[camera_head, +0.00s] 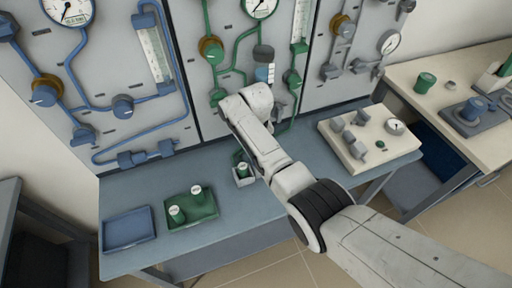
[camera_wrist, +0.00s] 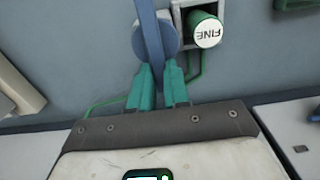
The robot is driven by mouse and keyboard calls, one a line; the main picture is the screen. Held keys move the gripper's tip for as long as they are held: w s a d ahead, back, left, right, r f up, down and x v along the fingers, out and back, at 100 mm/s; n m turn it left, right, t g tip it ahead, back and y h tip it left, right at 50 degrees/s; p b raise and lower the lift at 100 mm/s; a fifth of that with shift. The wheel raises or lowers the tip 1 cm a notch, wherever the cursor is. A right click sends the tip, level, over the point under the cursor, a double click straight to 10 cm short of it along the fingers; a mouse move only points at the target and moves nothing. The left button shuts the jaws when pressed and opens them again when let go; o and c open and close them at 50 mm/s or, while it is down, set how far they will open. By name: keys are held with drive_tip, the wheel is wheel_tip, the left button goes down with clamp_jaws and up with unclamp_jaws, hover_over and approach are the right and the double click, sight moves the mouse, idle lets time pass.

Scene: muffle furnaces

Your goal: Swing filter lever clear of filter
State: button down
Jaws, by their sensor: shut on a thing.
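In the wrist view, the filter (camera_wrist: 207,30) is a green cylinder with a white cap marked FINE, seated in a square grey holder (camera_wrist: 181,22). The filter lever (camera_wrist: 151,35) is a blue-grey bar crossing a round blue-grey disc just left of the holder. In this view the bar lies beside the white cap, not across it. My gripper (camera_wrist: 160,82) has teal fingers shut on the lever's lower end. In the head view, a white-capped green filter (camera_head: 243,169) shows in its holder beside my arm; my fingers and the lever cannot be made out there.
A green tray (camera_head: 205,214) with two white-capped green cartridges and an empty blue tray (camera_head: 129,230) lie on the blue bench (camera_head: 277,180). A cream block with fittings (camera_head: 352,156) stands at right. The pipe-covered panel (camera_head: 167,64) rises behind. A wooden-topped table (camera_head: 437,70) is farther right.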

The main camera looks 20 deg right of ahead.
drive_tip(key=c, duration=1.1)
unclamp_jaws()
wheel_tip(320, 180, up, 11)
drive_tip(key=shift+f, duration=0.1)
